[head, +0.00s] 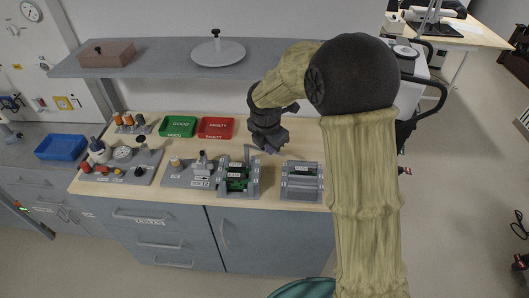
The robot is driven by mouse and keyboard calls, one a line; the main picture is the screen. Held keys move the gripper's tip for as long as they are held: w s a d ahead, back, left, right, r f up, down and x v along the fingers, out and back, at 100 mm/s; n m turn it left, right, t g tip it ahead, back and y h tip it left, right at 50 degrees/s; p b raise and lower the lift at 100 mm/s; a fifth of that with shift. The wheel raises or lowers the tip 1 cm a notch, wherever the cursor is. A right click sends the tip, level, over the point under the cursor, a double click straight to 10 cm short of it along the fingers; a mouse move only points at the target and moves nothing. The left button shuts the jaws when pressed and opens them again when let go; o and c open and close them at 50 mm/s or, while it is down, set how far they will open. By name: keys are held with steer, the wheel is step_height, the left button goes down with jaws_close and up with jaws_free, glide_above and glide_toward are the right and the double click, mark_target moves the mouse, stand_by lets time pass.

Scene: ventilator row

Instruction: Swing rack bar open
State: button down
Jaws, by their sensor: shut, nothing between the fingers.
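A grey rack (302,181) stands on the wooden bench top, with a light bar lying across it. To its left is a similar grey fixture (238,186) with a green board in it and a thin upright bar (246,158) at its back. I cannot tell which of these is the task's rack bar. My dark gripper (270,149) is shut and empty, above the back of the bench between the two fixtures. It appears apart from both. My arm covers the area right of the rack.
A green tray (178,133) marked GOOD and a red tray (216,136) marked FAULTY lie at the back. Other fixtures (122,168) fill the left of the bench. A grey shelf (150,68) overhangs the back. A blue bin (61,147) stands far left.

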steer(key=a+n, duration=0.1)
steer(key=w+a+n, duration=0.1)
steer(key=n, duration=0.1)
steer(key=w+a+f+n, duration=0.1)
steer(key=shift+a+f+n, duration=0.1)
steer(key=shift+a+n, duration=0.1)
steer(key=shift+n, duration=0.1)
steer(key=shift+f, duration=0.1)
steer(key=w+d+f+p, duration=0.2)
steer(key=w+f+p, duration=0.2)
steer(key=f, duration=0.5)
steer(key=shift+w+f, duration=0.25)
steer(key=shift+w, duration=0.9)
steer(key=shift+w, duration=0.1)
